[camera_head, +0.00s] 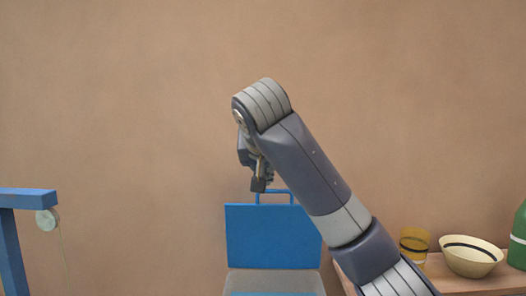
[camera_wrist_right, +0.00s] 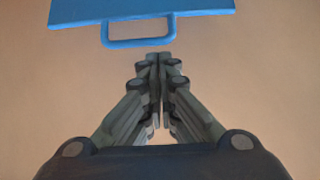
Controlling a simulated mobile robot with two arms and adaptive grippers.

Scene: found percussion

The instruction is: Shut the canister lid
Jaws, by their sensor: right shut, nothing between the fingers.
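The canister's blue lid (camera_head: 270,238) stands raised, its flat face toward the head camera, with a blue loop handle (camera_head: 288,194) on its top edge. Below it shows the pale grey top of the canister (camera_head: 272,282), cut off by the bottom of the picture. My right gripper (camera_head: 259,186) is shut and empty, just above the lid by the left side of the handle. In the right wrist view the lid (camera_wrist_right: 140,10) and its handle (camera_wrist_right: 138,42) lie beyond the closed fingertips (camera_wrist_right: 158,58), with a gap between. My left gripper is not in view.
A blue frame (camera_head: 28,197) with a pale round wheel (camera_head: 47,219) and a hanging string stands at the left. At the right, a wooden shelf (camera_head: 440,280) holds a yellow glass (camera_head: 414,246), a cream bowl (camera_head: 470,262) and a green bottle (camera_head: 518,240). A plain wall is behind.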

